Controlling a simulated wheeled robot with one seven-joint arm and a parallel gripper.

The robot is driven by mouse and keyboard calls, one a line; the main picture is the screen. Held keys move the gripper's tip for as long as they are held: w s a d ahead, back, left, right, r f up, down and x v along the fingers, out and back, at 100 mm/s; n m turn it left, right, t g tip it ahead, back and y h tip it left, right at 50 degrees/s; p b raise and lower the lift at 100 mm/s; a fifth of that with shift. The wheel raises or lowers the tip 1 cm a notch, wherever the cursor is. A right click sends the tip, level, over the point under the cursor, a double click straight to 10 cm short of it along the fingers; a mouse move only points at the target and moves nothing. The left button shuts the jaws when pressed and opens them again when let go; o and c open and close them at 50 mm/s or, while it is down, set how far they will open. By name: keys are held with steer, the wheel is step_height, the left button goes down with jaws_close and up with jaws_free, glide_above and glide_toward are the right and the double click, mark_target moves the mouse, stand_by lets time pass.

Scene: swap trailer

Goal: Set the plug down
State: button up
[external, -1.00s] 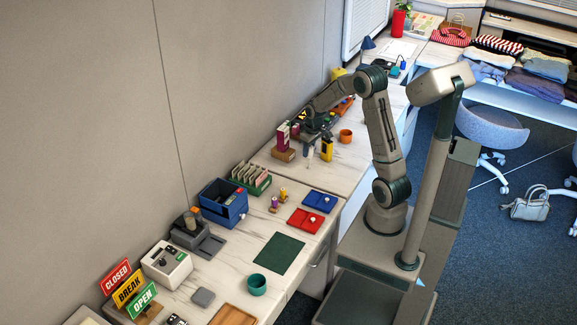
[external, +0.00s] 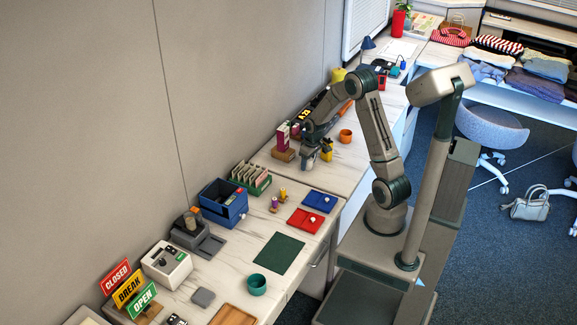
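My gripper (external: 308,164) points down over the far part of the long worktop, close above its surface or touching it. It is small and dark here, and I cannot tell whether its fingers are open or shut. I cannot make out a plug; anything between the fingers is too small or hidden. A yellow object (external: 327,153) stands just right of my gripper, partly covered by it. A pink-and-white upright box (external: 283,137) on a wooden block stands just to its left.
An orange cup (external: 345,136) stands to the right of my gripper. Nearer are a green rack (external: 252,176), a blue bin (external: 220,204), a blue tray (external: 319,202) and a red tray (external: 305,220). The worktop (external: 340,184) between my gripper and the blue tray is clear.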

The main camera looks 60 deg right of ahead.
mark_target(311, 159)
steer(key=r, duration=0.3)
steer(key=s+r, duration=0.1)
steer(key=r, duration=0.7)
steer(key=shift+s+r, duration=0.15)
steer(key=shift+r, duration=0.05)
steer(key=s+a+r, duration=0.4)
steer(key=s+a, duration=0.4)
steer(key=a, duration=0.1)
steer(key=s+a+r+n+t, duration=0.1)
steer(key=s+a+r, duration=0.4)
steer(key=s+a, duration=0.4)
steer(key=shift+a+n, duration=0.3)
steer(key=shift+a, duration=0.25)
steer(key=shift+r, duration=0.1)
steer(key=shift+r+p, duration=0.6)
steer(key=shift+p, duration=0.15)
